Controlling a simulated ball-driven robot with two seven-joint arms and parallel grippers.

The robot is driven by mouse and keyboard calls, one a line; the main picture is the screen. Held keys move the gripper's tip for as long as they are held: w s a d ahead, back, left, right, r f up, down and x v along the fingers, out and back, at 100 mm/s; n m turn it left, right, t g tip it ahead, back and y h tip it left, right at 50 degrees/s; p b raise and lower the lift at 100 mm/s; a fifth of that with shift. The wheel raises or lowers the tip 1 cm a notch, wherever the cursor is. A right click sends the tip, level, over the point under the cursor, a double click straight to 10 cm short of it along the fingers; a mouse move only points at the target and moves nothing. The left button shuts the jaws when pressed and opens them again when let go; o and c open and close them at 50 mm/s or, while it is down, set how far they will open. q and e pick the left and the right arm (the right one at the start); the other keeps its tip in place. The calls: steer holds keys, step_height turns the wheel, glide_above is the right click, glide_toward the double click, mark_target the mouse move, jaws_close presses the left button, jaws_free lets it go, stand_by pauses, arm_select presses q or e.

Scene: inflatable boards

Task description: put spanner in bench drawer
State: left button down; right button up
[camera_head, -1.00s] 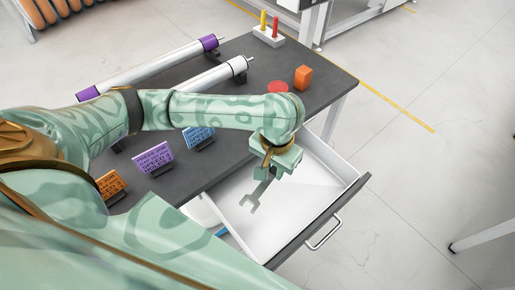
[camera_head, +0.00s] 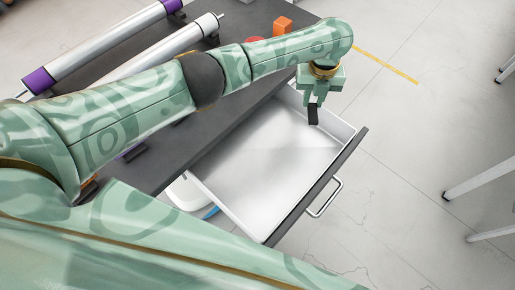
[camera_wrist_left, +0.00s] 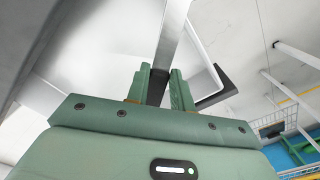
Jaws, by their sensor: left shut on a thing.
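My left gripper (camera_head: 314,99) is shut on the spanner (camera_head: 313,116), whose dark end shows below the fingers in the head view. Its other parts are hidden or hard to make out. The left wrist view also shows the dark part of the spanner (camera_wrist_left: 157,88) between the two green fingers (camera_wrist_left: 159,80). The bench drawer (camera_head: 265,150) is pulled out, with a white inside that looks empty. My left gripper is above its far right end, near the side wall. I cannot tell whether the spanner touches the drawer. My right gripper is not in view.
The dark bench top (camera_head: 235,105) lies left of the drawer, partly behind my left arm. Two rollers (camera_head: 105,45) (camera_head: 165,50) and an orange block (camera_head: 282,26) are on it. The drawer's front has a metal handle (camera_head: 325,199). Floor to the right is clear up to some table legs (camera_head: 470,180).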

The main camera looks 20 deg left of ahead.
arm_select(q)
steer(key=m, duration=0.4)
steer(key=a+f+m, duration=0.1)
steer(key=m, duration=0.1)
steer(key=shift+w+m, duration=0.15)
steer(key=shift+m, duration=0.55)
steer(key=p, duration=0.1)
glide_above(265, 153)
steer(key=w+d, duration=0.1)
steer(key=shift+m, duration=0.3)
step_height(265, 153, down, 9)
steer(key=shift+r, duration=0.1)
steer(key=shift+s+a+f, duration=0.25)
steer(key=shift+s+f, duration=0.05)
steer(key=shift+f, duration=0.1)
steer(key=shift+s+a+f+b, duration=0.15)
steer(key=shift+f+b, duration=0.6)
steer(key=shift+f, duration=1.05)
